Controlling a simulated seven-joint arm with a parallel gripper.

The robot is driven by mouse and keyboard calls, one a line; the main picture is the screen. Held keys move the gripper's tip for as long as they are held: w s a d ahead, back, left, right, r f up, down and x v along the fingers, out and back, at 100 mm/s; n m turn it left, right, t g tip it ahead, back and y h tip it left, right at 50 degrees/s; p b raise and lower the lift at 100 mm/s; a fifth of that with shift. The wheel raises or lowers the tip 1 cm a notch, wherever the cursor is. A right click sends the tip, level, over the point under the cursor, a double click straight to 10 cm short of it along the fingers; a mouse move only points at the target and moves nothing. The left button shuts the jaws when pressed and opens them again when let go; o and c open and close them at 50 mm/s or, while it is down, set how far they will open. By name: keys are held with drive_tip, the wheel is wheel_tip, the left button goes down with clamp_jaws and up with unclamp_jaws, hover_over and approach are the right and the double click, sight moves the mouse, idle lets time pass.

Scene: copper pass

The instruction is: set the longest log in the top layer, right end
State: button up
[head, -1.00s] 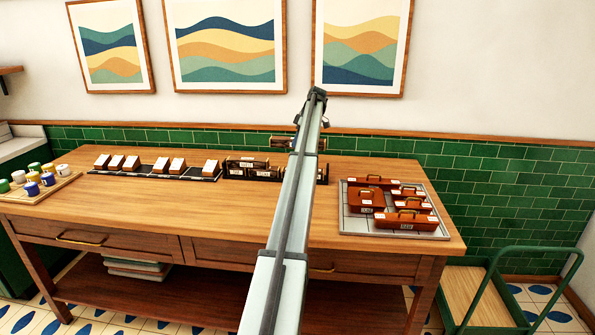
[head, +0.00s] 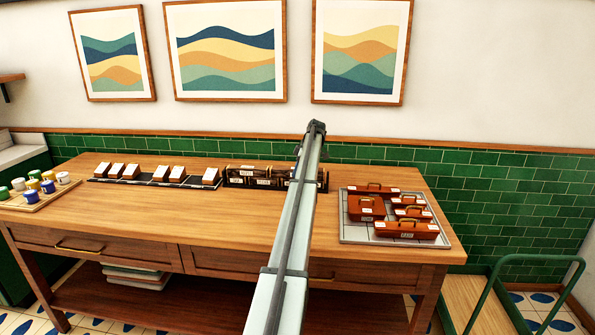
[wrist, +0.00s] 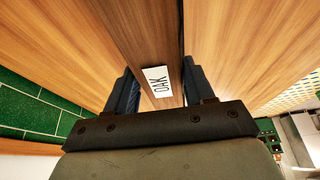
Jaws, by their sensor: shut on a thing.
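My gripper (wrist: 160,92) is shut on a dark brown wooden log (wrist: 148,40) with a white label reading OAK, its two fingers on either side. In the head view, my arm hides the gripper and most of what it holds. The low dark rack (head: 262,186) stands at the back of the table, just left of my arm. Dark labelled logs (head: 240,168) lie in its upper part. Its right end is partly behind my arm, so I cannot tell whether the held log touches it.
A grey tray (head: 349,233) with several red-brown handled boxes stands on the right. A black strip with several white-topped blocks (head: 163,173) lies left of the rack. A board with several small coloured jars (head: 48,186) is at far left. The table's front middle (head: 180,222) is clear.

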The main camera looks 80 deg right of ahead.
drive_tip(key=shift+f, duration=0.1)
drive_tip(key=o, duration=1.3)
drive_tip(key=shift+f, duration=0.1)
drive_tip(key=v, duration=1.2)
drive_tip(key=shift+w, duration=0.1)
